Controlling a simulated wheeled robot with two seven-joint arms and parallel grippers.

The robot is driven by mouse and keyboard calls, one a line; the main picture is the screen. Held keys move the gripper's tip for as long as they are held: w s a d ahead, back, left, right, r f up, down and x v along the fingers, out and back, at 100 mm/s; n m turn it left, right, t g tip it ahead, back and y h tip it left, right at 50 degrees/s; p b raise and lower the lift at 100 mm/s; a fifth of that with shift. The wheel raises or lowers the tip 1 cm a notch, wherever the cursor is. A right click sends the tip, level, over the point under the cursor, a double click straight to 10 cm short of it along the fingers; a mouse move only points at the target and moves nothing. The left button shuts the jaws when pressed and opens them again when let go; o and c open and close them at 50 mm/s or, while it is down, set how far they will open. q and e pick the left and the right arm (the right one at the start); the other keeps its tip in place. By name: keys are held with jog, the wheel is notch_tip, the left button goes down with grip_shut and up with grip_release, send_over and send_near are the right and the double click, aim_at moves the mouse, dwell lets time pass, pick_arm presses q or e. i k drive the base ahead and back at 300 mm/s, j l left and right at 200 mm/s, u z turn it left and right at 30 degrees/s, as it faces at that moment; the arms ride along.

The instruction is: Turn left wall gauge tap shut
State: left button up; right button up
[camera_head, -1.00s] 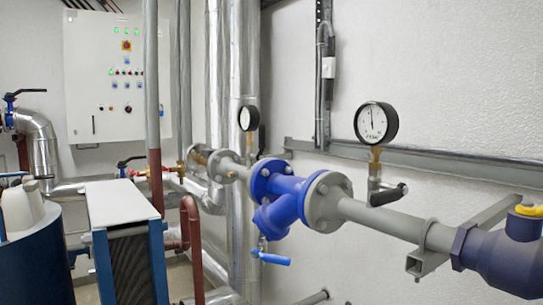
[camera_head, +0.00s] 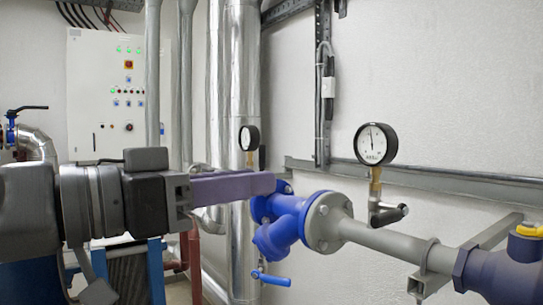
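The left wall gauge (camera_head: 249,137) is a small round white dial with a black rim on a brass stem. A dark upright handle (camera_head: 262,157) shows just right of its stem. My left gripper (camera_head: 272,183) comes in from the left, its purple fingers pointing right. In the picture the fingertips lie just below this handle, overlapping the blue valve's upper left edge. The fingers hide the stem's lower end and the tap body. They are seen side-on, so their gap and any contact cannot be made out. My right gripper is not in view.
A larger gauge (camera_head: 375,144) stands at right with a horizontal tap handle (camera_head: 389,214) on the grey pipe. The blue valve (camera_head: 285,224) has a small blue lever (camera_head: 271,279) below. A control cabinet (camera_head: 104,95) is at back left. Thick silver pipes (camera_head: 232,85) rise behind the gauge.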

aim_at(262, 148)
jog(key=i+j, duration=0.1)
jog(key=i, duration=0.65)
jog(key=i+j, duration=0.15)
jog(key=i, duration=0.6)
